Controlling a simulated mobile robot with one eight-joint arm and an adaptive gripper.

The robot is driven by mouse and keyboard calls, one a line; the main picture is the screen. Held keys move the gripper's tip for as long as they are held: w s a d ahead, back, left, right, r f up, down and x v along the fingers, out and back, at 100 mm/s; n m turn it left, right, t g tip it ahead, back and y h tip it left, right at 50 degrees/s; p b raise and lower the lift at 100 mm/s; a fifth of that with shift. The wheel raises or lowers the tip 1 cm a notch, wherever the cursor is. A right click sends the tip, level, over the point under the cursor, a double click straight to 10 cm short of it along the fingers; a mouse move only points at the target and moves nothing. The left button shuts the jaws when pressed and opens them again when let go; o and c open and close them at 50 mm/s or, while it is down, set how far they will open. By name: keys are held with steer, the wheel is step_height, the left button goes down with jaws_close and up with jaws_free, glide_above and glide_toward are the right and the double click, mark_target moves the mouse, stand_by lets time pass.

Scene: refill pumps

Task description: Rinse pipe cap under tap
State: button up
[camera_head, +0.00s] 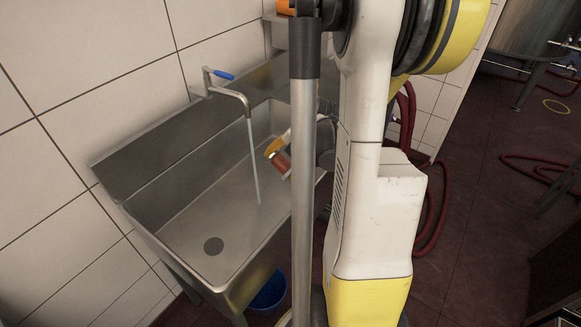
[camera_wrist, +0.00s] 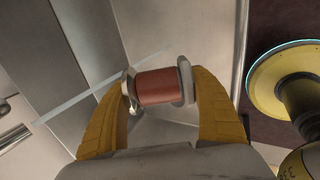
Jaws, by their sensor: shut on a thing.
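The pipe cap, a copper-red cylinder (camera_wrist: 158,87), is held sideways between the two yellow fingers of my gripper (camera_wrist: 160,86). Metal pads at the fingertips press on its two ends. In the head view the cap (camera_head: 281,162) shows over the sink basin, right of the water stream, and my arm hides part of the gripper. The tap (camera_head: 232,94), with a blue lever, is running. Its stream of water (camera_head: 254,165) falls into the basin. In the wrist view the stream (camera_wrist: 95,92) runs diagonally beyond the cap; I see no clear contact with it.
A blue bucket (camera_head: 269,291) is below the sink. Red hoses (camera_head: 433,215) lie on the dark floor at right. The basin's front is free.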

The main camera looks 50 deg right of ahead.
steer(key=w+f+b, duration=0.2)
steer(key=w, duration=0.7)
steer(key=shift+a+f, duration=0.4)
stand_by(2.3)
steer(key=shift+s+d+r+p, duration=0.15)
steer(key=shift+s+r+p, duration=0.4)
steer(key=shift+s, duration=1.1)
steer(key=shift+s+d+r+p, duration=0.1)
steer(key=shift+s+r+p, duration=0.2)
steer(key=shift+s+r, duration=0.9)
steer(key=shift+s+d+r+p, duration=0.15)
steer(key=shift+s+r+p, duration=0.2)
steer(key=shift+s, duration=1.7)
steer(key=w+a+f+m+g+h, duration=0.1)
steer(key=w+a+m+g+h, duration=0.2)
steer(key=a+m, duration=0.6)
steer(key=w+a+f+m+g+h, duration=0.2)
steer(key=w+a+m, duration=0.3)
steer(key=a, duration=1.6)
steer(key=m+h, duration=0.1)
steer(key=m, duration=0.3)
steer(key=shift+m+g, duration=0.4)
